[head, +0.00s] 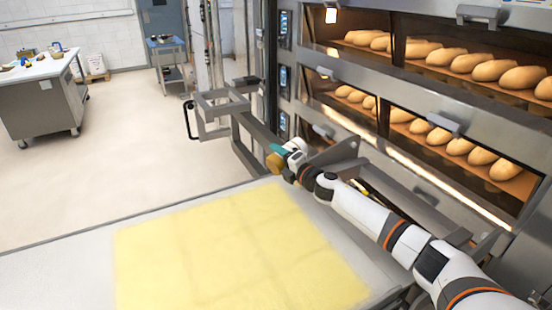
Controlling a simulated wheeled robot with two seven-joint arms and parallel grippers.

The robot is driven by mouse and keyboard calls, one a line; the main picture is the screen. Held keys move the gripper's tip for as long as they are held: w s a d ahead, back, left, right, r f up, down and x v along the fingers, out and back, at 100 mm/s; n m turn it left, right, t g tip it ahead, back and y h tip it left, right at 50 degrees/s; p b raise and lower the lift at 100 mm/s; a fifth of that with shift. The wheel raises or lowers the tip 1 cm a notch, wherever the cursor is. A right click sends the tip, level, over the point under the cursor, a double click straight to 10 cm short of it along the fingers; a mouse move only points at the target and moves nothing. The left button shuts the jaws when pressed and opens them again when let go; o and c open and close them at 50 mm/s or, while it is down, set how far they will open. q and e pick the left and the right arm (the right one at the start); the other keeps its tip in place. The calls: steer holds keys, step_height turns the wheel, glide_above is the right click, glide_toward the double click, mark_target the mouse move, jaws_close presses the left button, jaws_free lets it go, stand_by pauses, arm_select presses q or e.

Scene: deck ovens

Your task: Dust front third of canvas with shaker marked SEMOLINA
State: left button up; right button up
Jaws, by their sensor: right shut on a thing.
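The canvas (60,275) is a pale flat surface across the bottom of the head view. A large yellow patch (225,250) with faint squares covers much of it. My right arm comes in from the lower right, and my right gripper (289,163) is over the far right edge of the canvas. It is shut on a small shaker (275,162) with an orange-brown end and a teal part beside it. The shaker looks tilted; no marking on it can be read. The gripper's fingers are partly hidden. My left gripper is not in view.
Deck ovens (440,140) with rows of loaves stand on the right, close to my right arm. A grey metal frame (225,110) stands beyond the canvas. A steel worktable (42,90) and a small cart (170,65) stand farther back; the floor between is clear.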

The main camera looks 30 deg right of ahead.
step_height(320, 180, up, 3)
steer(key=m+p, duration=0.6)
steer(key=m, duration=0.2)
steer(key=shift+f+m, duration=0.15)
steer(key=shift+m, duration=0.25)
steer(key=r+m+p, duration=0.1)
steer(key=m+p, duration=0.1)
steer(key=a+m+p, duration=0.1)
steer(key=p, duration=0.1)
steer(key=shift+s+a+r+m, duration=0.1)
steer(key=shift+r+m, duration=0.25)
steer(key=shift+m, duration=0.05)
steer(key=m, duration=0.1)
steer(key=a+m, duration=0.1)
steer(key=m, duration=0.1)
steer(key=shift+s+r, duration=0.1)
steer(key=shift+r, duration=0.25)
steer(key=m, duration=0.1)
steer(key=a+r+m, duration=0.1)
steer(key=m, duration=0.1)
steer(key=r+m, duration=0.1)
steer(key=m, duration=0.1)
steer(key=shift+s+a, duration=0.15)
steer(key=shift+a, duration=0.1)
